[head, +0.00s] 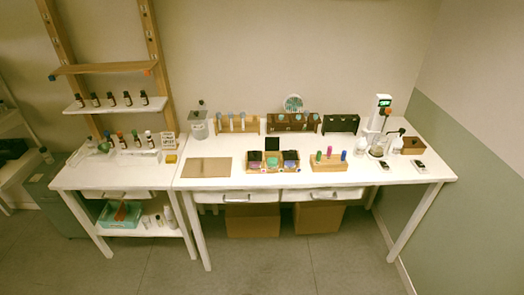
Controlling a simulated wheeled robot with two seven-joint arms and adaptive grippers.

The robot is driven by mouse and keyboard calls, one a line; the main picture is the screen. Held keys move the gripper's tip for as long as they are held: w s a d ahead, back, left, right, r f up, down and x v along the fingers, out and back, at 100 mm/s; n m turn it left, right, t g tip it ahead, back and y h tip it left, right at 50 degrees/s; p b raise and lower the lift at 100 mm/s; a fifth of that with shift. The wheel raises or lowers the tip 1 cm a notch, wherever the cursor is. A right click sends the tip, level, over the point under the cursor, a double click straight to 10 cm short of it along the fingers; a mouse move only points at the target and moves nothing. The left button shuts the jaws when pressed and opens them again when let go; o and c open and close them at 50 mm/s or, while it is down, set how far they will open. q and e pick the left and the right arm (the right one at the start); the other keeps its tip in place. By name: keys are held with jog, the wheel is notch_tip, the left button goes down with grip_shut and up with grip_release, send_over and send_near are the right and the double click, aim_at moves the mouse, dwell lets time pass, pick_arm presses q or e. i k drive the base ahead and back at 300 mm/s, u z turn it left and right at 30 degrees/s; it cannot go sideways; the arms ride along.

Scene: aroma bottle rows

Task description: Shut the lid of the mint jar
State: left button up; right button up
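A group of three small square wooden jars or boxes (272,169) stands near the front middle of the white table. The middle one shows a green-teal content (272,161), and a black square lid (272,143) stands upright behind it; this looks like the mint jar with its lid open. The left one (255,156) has a dark top and the right one (290,155) shows blue with a dark top; their lid states are too small to tell. No label is readable. Neither of my grippers is in view.
A brown board (207,167) lies left of the jars. A wooden block with coloured pegs (330,162) stands to the right. Racks of bottles (237,125) line the back, and a white device (376,120) stands at the right. A side shelf (115,106) holds dark bottles.

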aim_at(271, 143)
jog(key=u, duration=1.85)
jog(key=i, duration=1.95)
jog(key=z, duration=2.45)
